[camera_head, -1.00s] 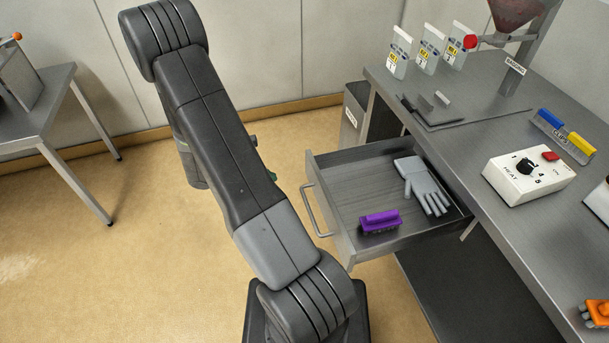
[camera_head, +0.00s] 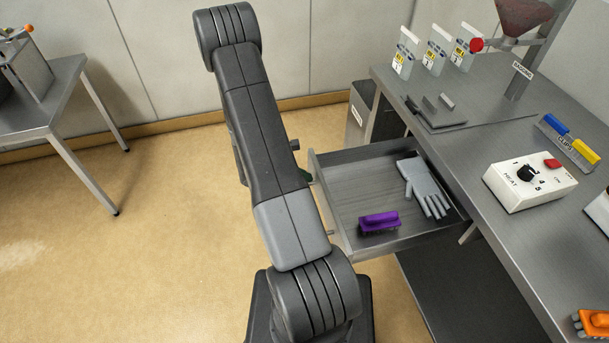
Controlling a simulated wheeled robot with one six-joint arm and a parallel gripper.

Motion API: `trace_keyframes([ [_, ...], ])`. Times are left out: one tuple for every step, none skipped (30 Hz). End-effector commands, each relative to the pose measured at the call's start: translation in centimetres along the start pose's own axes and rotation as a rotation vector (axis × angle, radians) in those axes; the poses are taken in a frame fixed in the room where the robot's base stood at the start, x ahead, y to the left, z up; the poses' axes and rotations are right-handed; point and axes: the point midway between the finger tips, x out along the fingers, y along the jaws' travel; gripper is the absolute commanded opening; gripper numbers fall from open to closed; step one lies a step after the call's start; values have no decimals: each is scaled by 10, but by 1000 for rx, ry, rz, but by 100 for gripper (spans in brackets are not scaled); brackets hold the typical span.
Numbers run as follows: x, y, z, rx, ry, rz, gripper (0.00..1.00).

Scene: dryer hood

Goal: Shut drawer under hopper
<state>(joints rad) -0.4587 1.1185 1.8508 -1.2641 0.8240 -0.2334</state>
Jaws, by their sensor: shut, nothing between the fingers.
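The drawer (camera_head: 350,190) under the steel bench is pulled out toward the left. A grey glove (camera_head: 425,187) and a purple brush (camera_head: 379,222) lie inside it. Part of its bar handle (camera_head: 331,220) shows on the front, the rest being behind my arm. The hopper (camera_head: 524,15), a reddish funnel on a stand, is at the top right above the bench and is cut by the picture edge. My arm stands upright in the picture, just left of the drawer front and overlapping it. My gripper's fingers are hidden behind the arm.
The bench top (camera_head: 450,150) holds a HEAT control box (camera_head: 529,182), a clips holder (camera_head: 567,143), several white cards and an orange object (camera_head: 592,325). A grey bin (camera_head: 359,115) stands behind the drawer. A side table (camera_head: 60,95) is at left. The floor between is clear.

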Motion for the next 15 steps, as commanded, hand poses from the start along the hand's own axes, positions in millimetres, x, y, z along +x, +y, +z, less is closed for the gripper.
trace_keyframes([
  [0,0,0,0,0,0,0],
  [0,0,0,0,0,0,0],
  [1,0,0,0,0,0,0],
  [1,0,1,1,0,0,0],
  [2,0,1,1,0,0,0],
  [4,0,2,2,0,-1,0],
  [6,0,4,3,0,-1,0],
  [8,0,5,3,0,-1,0],
  [12,0,8,4,0,-2,0],
  [15,0,10,4,0,-1,0],
  [19,0,13,5,0,-2,0],
  [24,-1,18,6,0,-3,0],
  [29,-1,21,6,0,-3,0],
  [34,-1,26,7,0,-3,0],
  [41,-1,32,8,0,-3,0],
])
